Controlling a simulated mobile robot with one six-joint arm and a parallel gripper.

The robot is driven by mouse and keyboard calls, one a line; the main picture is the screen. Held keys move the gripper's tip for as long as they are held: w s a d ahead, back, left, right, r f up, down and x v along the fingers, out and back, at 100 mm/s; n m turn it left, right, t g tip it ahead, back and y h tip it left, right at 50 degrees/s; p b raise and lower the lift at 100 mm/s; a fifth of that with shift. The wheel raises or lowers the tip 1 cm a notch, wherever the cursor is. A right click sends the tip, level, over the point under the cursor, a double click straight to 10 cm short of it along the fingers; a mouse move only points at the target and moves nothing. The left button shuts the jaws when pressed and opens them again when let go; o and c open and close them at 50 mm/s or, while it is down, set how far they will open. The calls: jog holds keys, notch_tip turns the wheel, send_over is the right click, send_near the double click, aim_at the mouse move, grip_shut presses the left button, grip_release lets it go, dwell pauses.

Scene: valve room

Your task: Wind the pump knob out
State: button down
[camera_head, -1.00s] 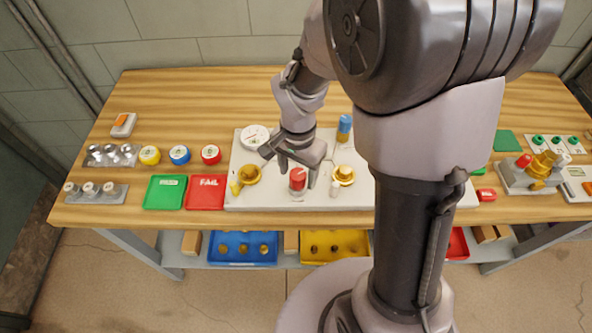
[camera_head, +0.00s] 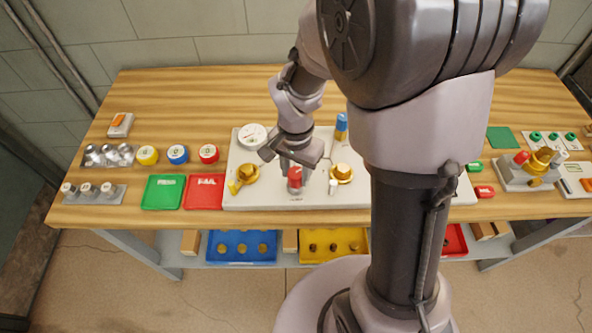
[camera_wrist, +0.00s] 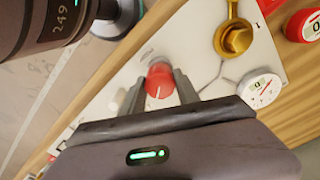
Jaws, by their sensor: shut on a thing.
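The red pump knob (camera_head: 295,176) stands on a grey base at the front of the white panel (camera_head: 262,197). My gripper (camera_head: 294,172) is above and around it, with its fingers shut on the knob's sides. In the wrist view the knob (camera_wrist: 160,80) sits between the two fingers of my gripper (camera_wrist: 160,88), and a white line shows on its top. Part of the knob's base is hidden behind the fingers and knob.
Brass fittings flank the knob, one at left (camera_head: 248,173) and one at right (camera_head: 342,173). A small white post (camera_head: 332,187) stands close on the right. A round gauge (camera_head: 252,136) and a blue-topped cylinder (camera_head: 341,124) are behind. Green (camera_head: 163,193) and red (camera_head: 204,193) trays lie left.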

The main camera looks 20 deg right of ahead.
aim_at(295, 172)
jog(key=n+p, duration=0.1)
jog(key=n, duration=0.4)
jog(key=shift+n, duration=0.4)
jog(key=n+p, duration=0.2)
jog(key=n, duration=0.3)
jog(key=shift+n, duration=0.4)
jog(key=c, duration=0.9)
grip_release()
notch_tip(295, 172, up, 17)
jog(key=p, duration=0.6)
jog(key=shift+r, duration=0.2)
